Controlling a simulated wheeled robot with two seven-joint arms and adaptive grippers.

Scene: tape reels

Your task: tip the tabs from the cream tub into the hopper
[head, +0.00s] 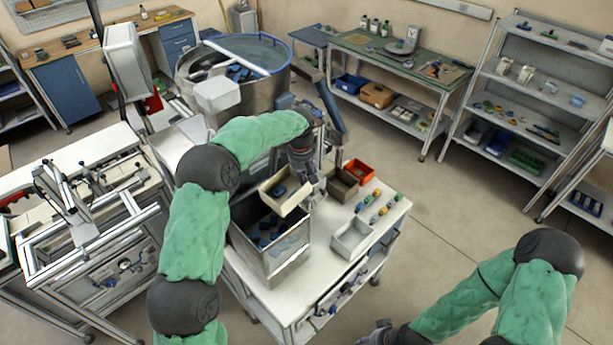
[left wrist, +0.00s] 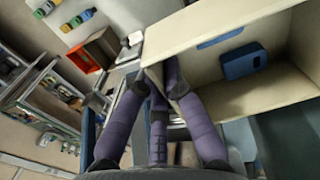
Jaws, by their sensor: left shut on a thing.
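The cream tub (head: 291,206) is in my left gripper (head: 303,168), above the far part of an open square metal hopper (head: 287,268). The tub looks somewhat tilted. In the left wrist view the tub (left wrist: 268,98) fills the right side, and my left gripper's fingers (left wrist: 158,80) are shut on its wall. A blue tab (left wrist: 245,61) lies inside, with a blue strip near the rim. Blue tabs (head: 268,232) lie in the hopper. My right gripper (head: 378,333) is at the bottom edge, apart from the table; its fingers are unclear.
On the white table (head: 325,262) stand a brown box (head: 342,187), an orange bin (head: 359,170) and a light grey tray (head: 352,240). A large round metal drum (head: 262,98) stands behind. The floor at right is clear.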

